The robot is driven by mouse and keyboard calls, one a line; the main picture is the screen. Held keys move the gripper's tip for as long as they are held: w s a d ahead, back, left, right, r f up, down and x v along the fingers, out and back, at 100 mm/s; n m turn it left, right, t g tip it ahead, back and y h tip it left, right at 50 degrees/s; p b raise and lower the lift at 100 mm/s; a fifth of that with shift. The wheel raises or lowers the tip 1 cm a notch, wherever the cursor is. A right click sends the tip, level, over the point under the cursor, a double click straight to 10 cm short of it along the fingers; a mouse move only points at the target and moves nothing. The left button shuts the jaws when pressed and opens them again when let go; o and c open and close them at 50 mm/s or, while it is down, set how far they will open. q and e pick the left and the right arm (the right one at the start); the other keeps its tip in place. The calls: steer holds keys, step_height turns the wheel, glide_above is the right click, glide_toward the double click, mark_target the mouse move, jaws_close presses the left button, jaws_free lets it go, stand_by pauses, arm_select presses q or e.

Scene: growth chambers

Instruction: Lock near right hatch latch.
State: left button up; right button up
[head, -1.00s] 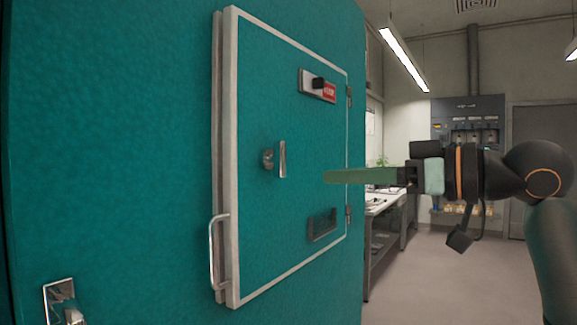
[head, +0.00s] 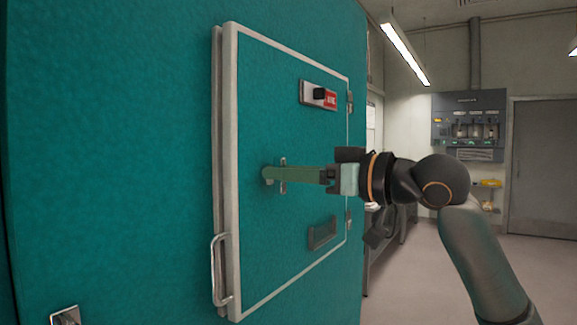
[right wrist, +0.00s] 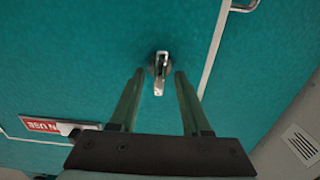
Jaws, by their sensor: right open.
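The hatch latch (head: 283,162) is a small metal handle on the teal hatch door (head: 290,110), standing roughly upright in the head view and partly hidden behind my gripper's finger. In the right wrist view the latch (right wrist: 160,72) lies between and just beyond the fingertips. My right gripper (head: 268,173) is open, its long green fingers reaching across to the latch. In the right wrist view the right gripper (right wrist: 159,72) has one finger on each side of the latch, with clear gaps. My left gripper is not in view.
The hatch has a pale frame, a black slider with a red sign (head: 330,98), a dark recessed pull (head: 322,233) and a wire handle (head: 217,270) at its left edge. Another metal latch (head: 65,316) shows at the lower left. Open floor (head: 450,275) lies to the right.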

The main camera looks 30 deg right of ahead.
steer(key=shift+w, duration=0.1)
steer(key=shift+c, duration=0.4)
jaws_close()
